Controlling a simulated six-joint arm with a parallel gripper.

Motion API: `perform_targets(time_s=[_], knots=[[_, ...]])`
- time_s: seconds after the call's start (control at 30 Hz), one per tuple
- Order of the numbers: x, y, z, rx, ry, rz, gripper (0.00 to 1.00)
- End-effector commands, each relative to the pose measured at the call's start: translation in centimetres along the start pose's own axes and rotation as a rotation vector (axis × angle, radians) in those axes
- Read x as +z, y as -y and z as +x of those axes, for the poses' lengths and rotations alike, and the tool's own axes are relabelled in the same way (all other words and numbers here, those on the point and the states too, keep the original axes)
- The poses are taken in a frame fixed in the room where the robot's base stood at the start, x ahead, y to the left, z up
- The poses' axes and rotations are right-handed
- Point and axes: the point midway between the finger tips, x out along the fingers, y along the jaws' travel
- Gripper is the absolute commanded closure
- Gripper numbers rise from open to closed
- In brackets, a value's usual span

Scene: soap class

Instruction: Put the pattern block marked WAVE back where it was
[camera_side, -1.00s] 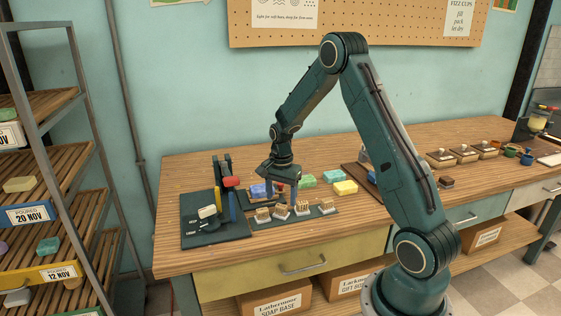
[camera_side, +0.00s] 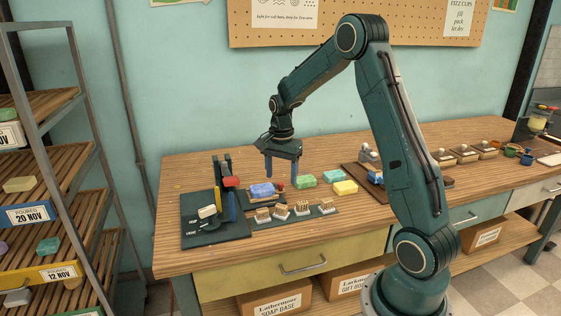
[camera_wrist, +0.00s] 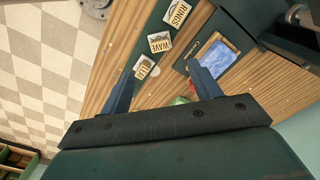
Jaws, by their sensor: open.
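The pattern block marked WAVE (camera_wrist: 160,42) sits face up on a dark green strip (camera_wrist: 151,27) in the wrist view, between a block marked RINGS (camera_wrist: 177,12) and a partly visible one that seems to read LEAF (camera_wrist: 147,69). In the side view several wooden blocks stand along the strip's front; their marks are too small to tell which is WAVE. My gripper (camera_side: 281,170) is open and empty, above the bench behind the block row. Its fingers (camera_wrist: 160,93) are wide apart in the wrist view and apart from every block.
A blue soap bar (camera_side: 262,190) lies in a holder behind the blocks. Green (camera_side: 306,181), yellow (camera_side: 345,188) and teal (camera_side: 333,176) bars lie to its right. A press with a red part (camera_side: 231,181) stands on a dark mat (camera_side: 195,240) at left.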

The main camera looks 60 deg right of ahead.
Motion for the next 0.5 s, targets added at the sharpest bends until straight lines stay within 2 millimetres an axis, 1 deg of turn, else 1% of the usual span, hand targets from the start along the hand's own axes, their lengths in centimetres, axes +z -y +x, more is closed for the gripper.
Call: perform_targets(time_s=[0.27, 0.37, 0.5], knots=[[0.1, 0.0, -0.1, -0.002, -0.001, -0.005, 0.37], [0.5, 0.0, -0.7, -0.009, -0.005, -0.025, 0.37], [1.9, -0.2, -2.3, -0.027, -0.017, -0.091, 0.37]])
